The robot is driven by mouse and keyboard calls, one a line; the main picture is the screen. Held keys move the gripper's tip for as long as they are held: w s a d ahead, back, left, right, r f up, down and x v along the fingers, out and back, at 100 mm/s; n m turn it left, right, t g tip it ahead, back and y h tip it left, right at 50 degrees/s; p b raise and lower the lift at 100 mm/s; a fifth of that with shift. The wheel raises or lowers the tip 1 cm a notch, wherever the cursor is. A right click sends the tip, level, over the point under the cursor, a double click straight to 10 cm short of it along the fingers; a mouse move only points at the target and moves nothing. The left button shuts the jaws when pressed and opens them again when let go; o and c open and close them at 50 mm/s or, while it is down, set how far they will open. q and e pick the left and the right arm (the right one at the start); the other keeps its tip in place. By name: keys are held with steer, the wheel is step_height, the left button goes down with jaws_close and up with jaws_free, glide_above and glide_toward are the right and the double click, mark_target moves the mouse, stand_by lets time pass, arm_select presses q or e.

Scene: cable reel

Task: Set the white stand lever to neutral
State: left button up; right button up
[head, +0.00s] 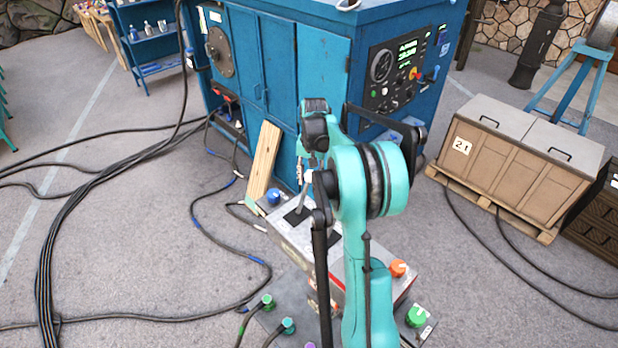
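The white stand (330,268) is a low pale box with a red stripe, below the blue cabinet in the middle of the head view. Its lever (302,198) is a thin grey rod rising from a dark slot plate (297,216) near the stand's far left end. My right gripper (306,172) points away from me at the lever's upper end, partly hidden by my teal arm. I cannot tell whether its fingers touch or hold the lever. My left gripper is not in view.
A blue knob (274,196) sits beside the lever, and an orange knob (398,268) is at the stand's near right. A green knob (417,315) is lower right. A wooden plank (264,162) leans on the blue cabinet (265,60). Cables cross the floor at left.

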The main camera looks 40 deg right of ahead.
steer(key=shift+a, duration=0.1)
jaws_close()
steer(key=shift+w+a, duration=0.1)
steer(key=shift+a+h+b, duration=0.3)
steer(key=a+h+b, duration=0.1)
steer(key=a, duration=0.1)
steer(key=a+r+h+b, duration=0.1)
steer(key=a+h+b, duration=0.1)
steer(key=a, duration=0.1)
steer(key=shift+s+r, duration=0.2)
steer(key=shift+d, duration=0.1)
